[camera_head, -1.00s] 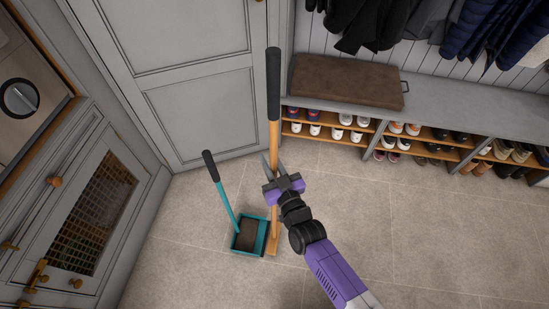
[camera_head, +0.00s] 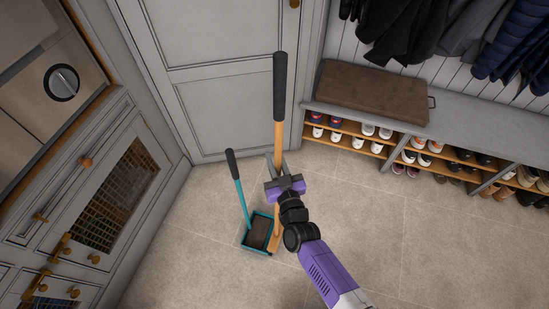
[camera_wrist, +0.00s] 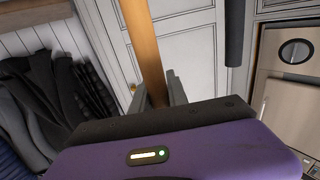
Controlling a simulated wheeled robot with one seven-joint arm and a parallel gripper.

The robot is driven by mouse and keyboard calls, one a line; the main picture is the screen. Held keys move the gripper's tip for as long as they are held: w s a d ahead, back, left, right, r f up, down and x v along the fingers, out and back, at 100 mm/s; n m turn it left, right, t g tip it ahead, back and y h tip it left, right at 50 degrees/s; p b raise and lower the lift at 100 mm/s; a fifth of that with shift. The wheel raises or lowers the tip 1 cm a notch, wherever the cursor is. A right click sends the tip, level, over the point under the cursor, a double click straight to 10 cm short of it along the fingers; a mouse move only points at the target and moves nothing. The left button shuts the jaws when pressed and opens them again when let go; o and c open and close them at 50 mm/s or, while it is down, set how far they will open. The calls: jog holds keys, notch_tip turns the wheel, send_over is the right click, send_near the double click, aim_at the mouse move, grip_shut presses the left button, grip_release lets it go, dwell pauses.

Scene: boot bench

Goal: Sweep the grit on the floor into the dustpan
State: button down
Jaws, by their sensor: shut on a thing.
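My gripper (camera_head: 281,171) is shut on the wooden shaft of the broom (camera_head: 278,140), below its black grip, and holds it about upright. The shaft also shows between the fingers in the wrist view (camera_wrist: 146,50). The broom's lower end is by the right side of the teal dustpan (camera_head: 246,241) on the floor; I cannot tell if they touch. The dustpan's teal handle with a black grip (camera_head: 232,164) stands up. A dark brown patch (camera_head: 258,232) fills the inside of the pan; I cannot tell whether it is grit. I make out no separate grit on the floor.
A grey cabinet (camera_head: 150,200) with brass knobs stands at left and a grey door (camera_head: 222,90) behind. A bench with a brown cushion (camera_head: 370,92) and shelves of shoes is at right. The tiled floor (camera_head: 370,225) in front is clear.

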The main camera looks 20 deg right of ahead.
jog(key=shift+s+d+r+p, duration=0.4)
jog(key=shift+d+r, duration=0.25)
jog(key=shift+r, duration=0.2)
jog(key=shift+s+d+r+p, duration=0.3)
jog(key=shift+s+d+r, duration=0.3)
jog(key=shift+r, duration=0.25)
jog(key=shift+w, duration=0.1)
